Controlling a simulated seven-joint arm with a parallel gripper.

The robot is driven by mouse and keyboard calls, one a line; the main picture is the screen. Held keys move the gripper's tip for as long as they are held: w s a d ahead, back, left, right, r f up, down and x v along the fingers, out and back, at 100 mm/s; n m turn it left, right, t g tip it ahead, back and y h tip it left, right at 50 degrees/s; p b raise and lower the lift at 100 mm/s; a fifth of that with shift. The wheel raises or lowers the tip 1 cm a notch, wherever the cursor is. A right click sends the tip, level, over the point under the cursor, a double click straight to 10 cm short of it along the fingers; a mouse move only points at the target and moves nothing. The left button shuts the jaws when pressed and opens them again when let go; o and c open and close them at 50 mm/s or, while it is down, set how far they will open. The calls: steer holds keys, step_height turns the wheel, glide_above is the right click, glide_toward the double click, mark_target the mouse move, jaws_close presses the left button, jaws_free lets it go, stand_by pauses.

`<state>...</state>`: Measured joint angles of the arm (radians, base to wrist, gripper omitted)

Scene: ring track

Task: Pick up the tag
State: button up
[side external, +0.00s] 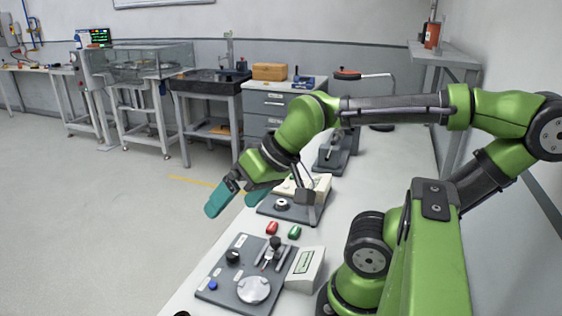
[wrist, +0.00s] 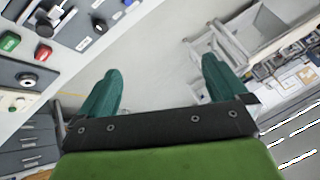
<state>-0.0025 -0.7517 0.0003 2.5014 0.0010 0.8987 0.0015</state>
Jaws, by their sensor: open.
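A small red piece (side external: 272,228) and a small green piece (side external: 294,232) lie side by side on the white bench, between two grey panels; I cannot tell which one is the tag. My gripper (side external: 231,205) has teal fingers, spread apart and empty. It hangs above the bench's left edge, up and left of both pieces. In the wrist view only floor shows between the fingertips (wrist: 161,68).
The near grey panel (side external: 218,290) carries knobs, a blue button, a lever and a round silver dial. A white labelled box (side external: 306,268) stands at its right. Another grey panel (side external: 268,208) lies behind the pieces. The floor (side external: 90,220) left of the bench is clear.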

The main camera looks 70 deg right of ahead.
steer(key=shift+c, duration=0.5)
steer(key=c, duration=0.3)
steer(key=shift+d, duration=0.1)
steer(key=shift+c, duration=0.2)
